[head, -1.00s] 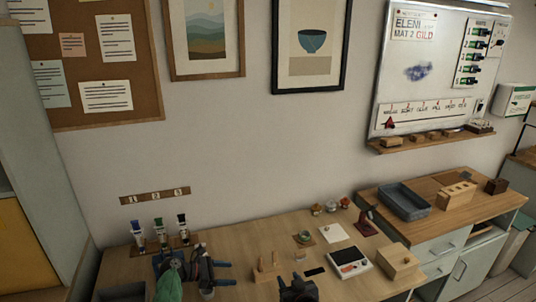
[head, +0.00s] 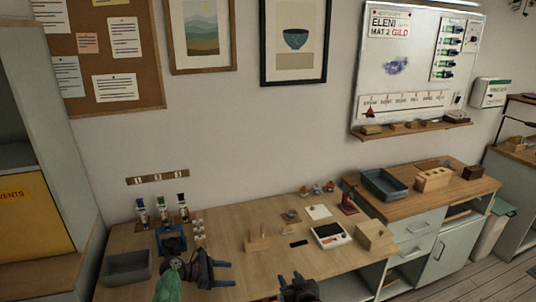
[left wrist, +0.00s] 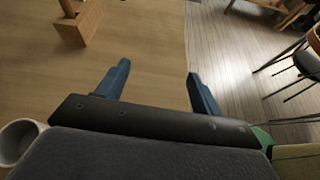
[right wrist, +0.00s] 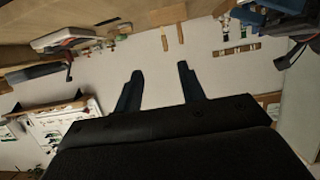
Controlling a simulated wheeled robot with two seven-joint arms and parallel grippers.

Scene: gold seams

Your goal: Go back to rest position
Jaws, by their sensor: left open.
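My left gripper (head: 228,274) is over the front left part of the wooden table (head: 225,236) in the head view. Its two blue fingers are apart with nothing between them, as the left wrist view (left wrist: 157,69) also shows. My right gripper (head: 296,277) is at the table's front edge, right of the left one. In the right wrist view its dark fingers (right wrist: 160,70) stand apart and nothing is between them. Neither gripper holds anything.
A grey bin (head: 128,268), several tubes (head: 162,209) and a blue stand (head: 172,242) are at the table's left. A wooden holder (head: 257,243), a white scale (head: 330,235) and a wooden box (head: 375,237) stand further right. Floor shows at far right.

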